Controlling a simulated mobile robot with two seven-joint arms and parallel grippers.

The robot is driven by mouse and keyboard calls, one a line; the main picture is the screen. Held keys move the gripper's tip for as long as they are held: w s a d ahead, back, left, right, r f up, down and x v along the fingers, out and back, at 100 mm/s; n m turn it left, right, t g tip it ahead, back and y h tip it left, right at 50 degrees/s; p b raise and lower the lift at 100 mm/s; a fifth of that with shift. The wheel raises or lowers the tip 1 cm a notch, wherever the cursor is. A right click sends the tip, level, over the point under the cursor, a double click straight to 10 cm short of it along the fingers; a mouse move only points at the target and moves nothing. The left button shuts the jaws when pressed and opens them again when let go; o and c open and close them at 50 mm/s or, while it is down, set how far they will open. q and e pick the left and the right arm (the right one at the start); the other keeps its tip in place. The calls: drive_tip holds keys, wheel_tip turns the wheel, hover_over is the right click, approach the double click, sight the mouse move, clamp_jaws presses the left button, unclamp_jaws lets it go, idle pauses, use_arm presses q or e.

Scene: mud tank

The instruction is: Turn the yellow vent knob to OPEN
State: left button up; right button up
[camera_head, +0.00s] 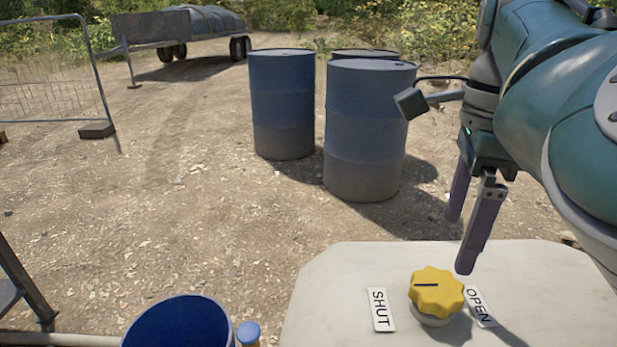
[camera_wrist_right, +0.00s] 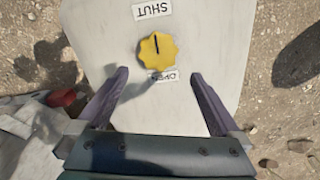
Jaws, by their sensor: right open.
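The yellow vent knob (camera_head: 437,293) sits on a pale panel (camera_head: 335,270) between a SHUT label (camera_head: 380,310) on its left and an OPEN label (camera_head: 480,307) on its right. Its dark pointer line lies on the SHUT side. In the right wrist view the knob (camera_wrist_right: 157,53) shows with its line towards the SHUT label (camera_wrist_right: 152,9) and the OPEN label (camera_wrist_right: 163,76) nearer the gripper. My right gripper (camera_head: 460,245) is open and empty, above the panel and apart from the knob. In the wrist view its fingers (camera_wrist_right: 160,73) are spread on either side of the OPEN label. My left gripper is out of view.
A blue open container (camera_head: 178,325) and a blue-capped item (camera_head: 248,333) stand left of the panel. Blue barrels (camera_head: 365,130) stand on the dirt behind, with a trailer (camera_head: 185,25) and a mesh fence (camera_head: 50,75) farther off. The space above the knob is clear.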

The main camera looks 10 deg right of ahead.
sight(441, 286)
drive_tip(key=f, duration=0.2)
drive_tip(key=f+b, duration=0.1)
drive_tip(key=f, duration=0.2)
drive_tip(key=f+b, duration=0.1)
drive_tip(key=f, duration=0.1)
drive_tip(key=shift+s+a+f, duration=0.2)
drive_tip(key=shift+a+f, duration=0.05)
drive_tip(key=shift+f, duration=0.7)
drive_tip(key=shift+d, duration=0.1)
drive_tip(key=c, duration=0.4)
drive_tip(key=shift+r, duration=0.1)
drive_tip(key=c, duration=0.8)
